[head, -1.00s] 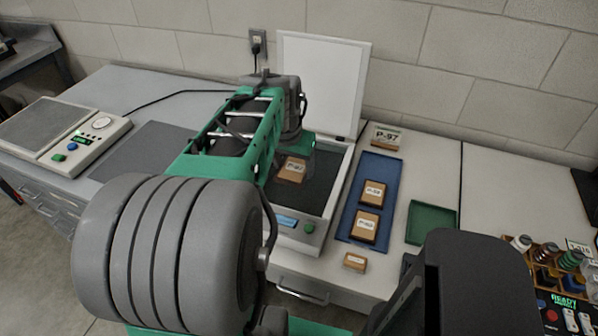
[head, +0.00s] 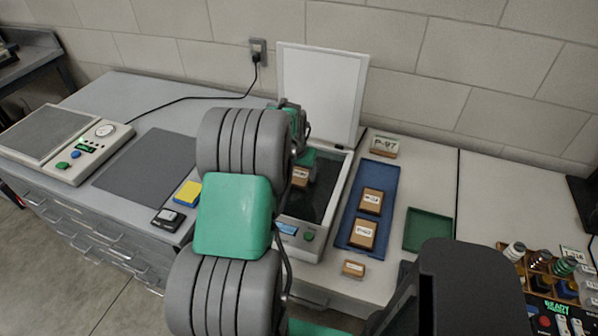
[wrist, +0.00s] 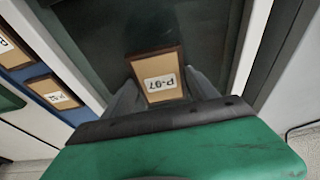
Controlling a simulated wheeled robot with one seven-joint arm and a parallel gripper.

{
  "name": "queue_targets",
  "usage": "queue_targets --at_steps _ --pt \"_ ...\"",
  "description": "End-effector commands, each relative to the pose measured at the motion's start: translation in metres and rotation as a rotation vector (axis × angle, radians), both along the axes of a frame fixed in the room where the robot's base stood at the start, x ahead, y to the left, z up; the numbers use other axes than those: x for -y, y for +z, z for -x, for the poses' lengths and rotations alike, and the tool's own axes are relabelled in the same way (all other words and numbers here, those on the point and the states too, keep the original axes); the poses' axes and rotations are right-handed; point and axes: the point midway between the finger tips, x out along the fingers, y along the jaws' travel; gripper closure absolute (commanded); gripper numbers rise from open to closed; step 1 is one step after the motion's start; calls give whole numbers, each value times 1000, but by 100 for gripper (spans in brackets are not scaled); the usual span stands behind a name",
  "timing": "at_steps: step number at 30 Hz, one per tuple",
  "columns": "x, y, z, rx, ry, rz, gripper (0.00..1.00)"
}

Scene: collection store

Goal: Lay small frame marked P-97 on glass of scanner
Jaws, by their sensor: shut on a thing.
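The small frame marked P-97 (wrist: 160,78) has a brown wooden edge and a pale label. My gripper (wrist: 163,88) is shut on it in the wrist view, with a grey finger on each side. In the head view the held frame (head: 300,177) shows beside my arm, over the scanner's glass (head: 315,205). The scanner (head: 334,211) has its white lid (head: 322,90) raised. I cannot tell whether the frame touches the glass. My arm hides the left part of the scanner.
Right of the scanner, a blue tray (head: 351,225) holds two other small frames. A small wooden block (head: 353,268) lies in front of it. A P-97 card (head: 384,146) stands behind, and a green tray (head: 429,229) is at right. A scale (head: 60,140) is at far left.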

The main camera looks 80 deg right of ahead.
Motion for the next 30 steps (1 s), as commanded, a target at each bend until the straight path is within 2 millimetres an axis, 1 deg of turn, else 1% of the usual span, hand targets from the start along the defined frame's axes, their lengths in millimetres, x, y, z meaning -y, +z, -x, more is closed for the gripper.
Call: queue_targets --at_steps 5,6,13,14,20,24,26,30 --pt "0 -5 0 0 1 -1 75" --pt "-1 -5 0 0 1 -1 31" --pt "-1 -4 0 0 1 -2 12" --pt "-1 -4 0 0 1 -2 11" --pt "-1 -3 0 0 1 -2 11" --pt "-1 6 0 0 1 1 11" --pt "-4 16 -1 1 1 1 11" --pt "-14 50 -2 1 2 3 11"
